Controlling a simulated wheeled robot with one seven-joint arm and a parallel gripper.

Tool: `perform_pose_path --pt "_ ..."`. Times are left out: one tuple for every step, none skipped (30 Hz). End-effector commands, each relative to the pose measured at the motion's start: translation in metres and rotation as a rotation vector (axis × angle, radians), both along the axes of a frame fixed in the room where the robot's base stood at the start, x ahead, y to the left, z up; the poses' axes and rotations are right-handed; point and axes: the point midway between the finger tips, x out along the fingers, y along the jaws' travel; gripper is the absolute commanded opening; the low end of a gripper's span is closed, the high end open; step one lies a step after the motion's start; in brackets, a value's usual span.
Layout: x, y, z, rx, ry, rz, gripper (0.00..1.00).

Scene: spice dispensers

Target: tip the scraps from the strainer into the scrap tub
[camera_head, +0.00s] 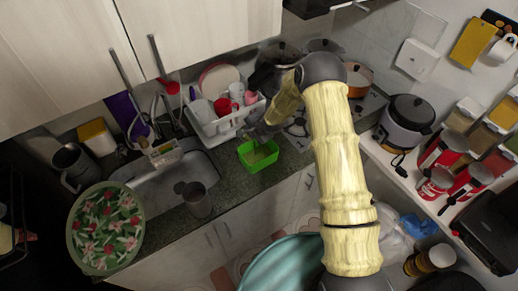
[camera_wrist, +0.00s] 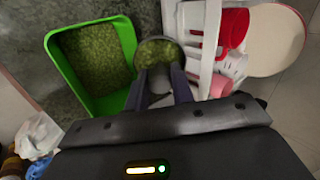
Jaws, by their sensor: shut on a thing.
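The scrap tub (camera_head: 258,162) is a bright green open box on the dark counter, right of the sink. In the wrist view the tub (camera_wrist: 64,75) is at the left, with mottled green-brown matter inside (camera_wrist: 92,60). My gripper (camera_wrist: 160,90) is shut on the strainer (camera_wrist: 159,40), a small round bowl at its fingertips, just right of the tub. Similar green-brown scraps (camera_wrist: 159,54) show in the strainer. In the head view my gripper (camera_head: 256,136) is at the tub's far side; the strainer cannot be made out there. I cannot tell how far the strainer is tilted.
A white dish rack (camera_head: 215,122) with cups and a plate stands close behind my gripper; its white edge (camera_wrist: 207,50) is right beside the strainer. A dark cup (camera_head: 197,203) stands left on the counter edge. The stove with pots (camera_head: 358,78) is at the right.

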Motion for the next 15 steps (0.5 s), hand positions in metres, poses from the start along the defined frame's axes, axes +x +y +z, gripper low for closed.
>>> perform_pose_path --pt "-0.0013 -0.0007 0.0002 0.004 -0.003 0.001 0.04" --pt "-0.0018 -0.0009 0.0003 0.008 -0.005 0.001 0.04" --pt "-0.0022 -0.0014 0.0002 0.012 -0.009 0.002 0.04" --pt "-0.0024 -0.0017 0.0002 0.015 -0.011 0.001 0.04" --pt "-0.0026 -0.0024 0.0001 0.017 -0.013 0.0 0.04" --pt "-0.0026 -0.0034 -0.0005 0.02 -0.016 -0.002 0.04" --pt "-0.0025 -0.0041 -0.0006 0.022 -0.018 -0.004 0.04" --pt "-0.0024 -0.0051 -0.0007 0.025 -0.021 -0.005 0.04" --pt "-0.0026 -0.0064 -0.0005 0.029 -0.023 -0.006 0.04" --pt "-0.0027 -0.0074 -0.0004 0.031 -0.025 -0.007 0.04" --pt "-0.0028 -0.0083 -0.0003 0.033 -0.027 -0.008 0.04" --pt "-0.003 -0.0091 0.0002 0.037 -0.031 -0.007 0.04" --pt "-0.0031 -0.0094 0.0002 0.04 -0.034 -0.007 0.04" --pt "-0.0032 -0.0096 0.0003 0.042 -0.035 -0.006 0.04" --pt "-0.0035 -0.0096 -0.0001 0.045 -0.038 -0.005 0.04"
